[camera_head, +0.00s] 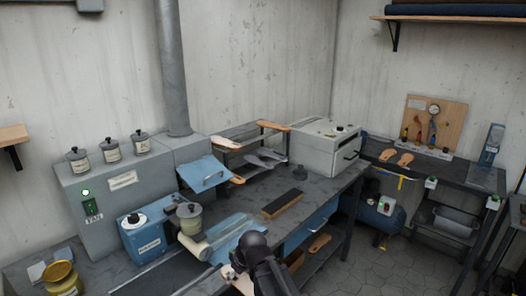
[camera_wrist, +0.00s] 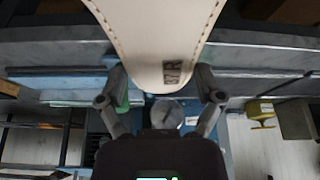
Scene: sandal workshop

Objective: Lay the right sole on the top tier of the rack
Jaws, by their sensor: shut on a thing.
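My gripper (camera_wrist: 162,90) is shut on a pale cream sole (camera_wrist: 155,30) with dark stitching along its edges. Its end by the jaws bears a mark that reads like "37 R", upside down. In the head view the sole (camera_head: 243,285) shows only partly beside my dark arm, low in the picture over the front of the bench. The rack (camera_head: 247,141) stands at the back of the bench, well apart from my gripper. Tan pieces lie at its upper left (camera_head: 225,142) and upper right (camera_head: 272,125). More sole-shaped pieces, tan and grey, are lower on it.
A white machine (camera_head: 325,147) stands right of the rack, and a blue angled panel (camera_head: 203,173) stands close on its left. A dark block (camera_head: 283,203) lies on the bench in front. A blue box (camera_head: 146,236) and a can (camera_head: 189,217) stand at left.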

